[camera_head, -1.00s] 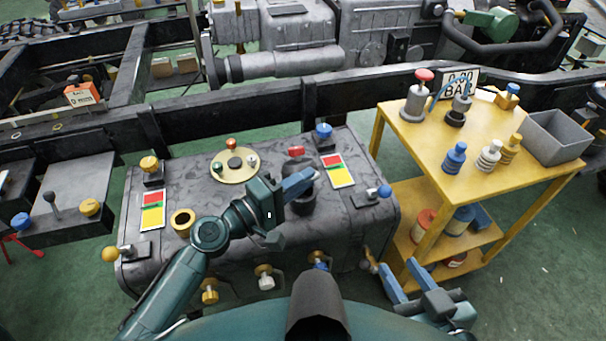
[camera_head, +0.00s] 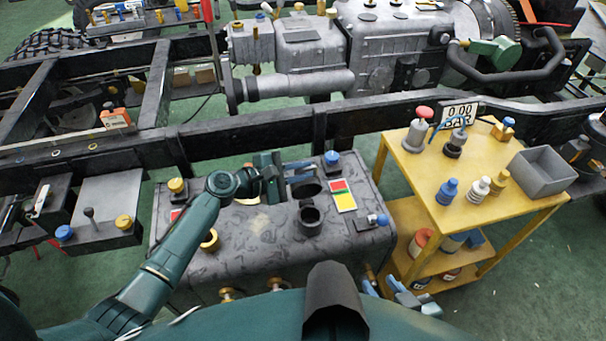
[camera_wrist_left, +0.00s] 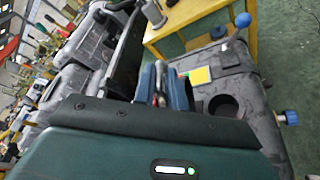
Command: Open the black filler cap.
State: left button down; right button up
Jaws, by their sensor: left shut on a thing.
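The black filler cap (camera_head: 306,188) is a dark disc at the fingertips of my left gripper (camera_head: 303,179), which is shut on it. The cap is off the filler neck (camera_head: 309,220), apart from it and a little behind it. The neck stands open on top of the dark grey tank (camera_head: 262,232), and its dark hole also shows in the left wrist view (camera_wrist_left: 223,106). The blue fingers of my left gripper (camera_wrist_left: 165,88) show there too; the cap is not clear in that view. My right gripper (camera_head: 384,286) is open and empty, low in front of the tank's right end.
A red, yellow and green label (camera_head: 342,196) and a blue-knobbed fitting (camera_head: 332,160) sit right of the neck. A yellow table (camera_head: 425,170) with bottles and a grey bin (camera_head: 541,174) stands at the right. A black frame rail (camera_head: 290,125) runs behind the tank.

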pick_arm(q)
jog(key=shift+w+a, duration=0.2)
jog(key=shift+w, duration=0.4)
jog(key=c, duration=1.5)
grip_release()
jog(key=shift+f, duration=0.1)
jog(key=v, duration=1.3)
jog(key=shift+a, duration=0.15)
jog(key=shift+c, duration=0.5)
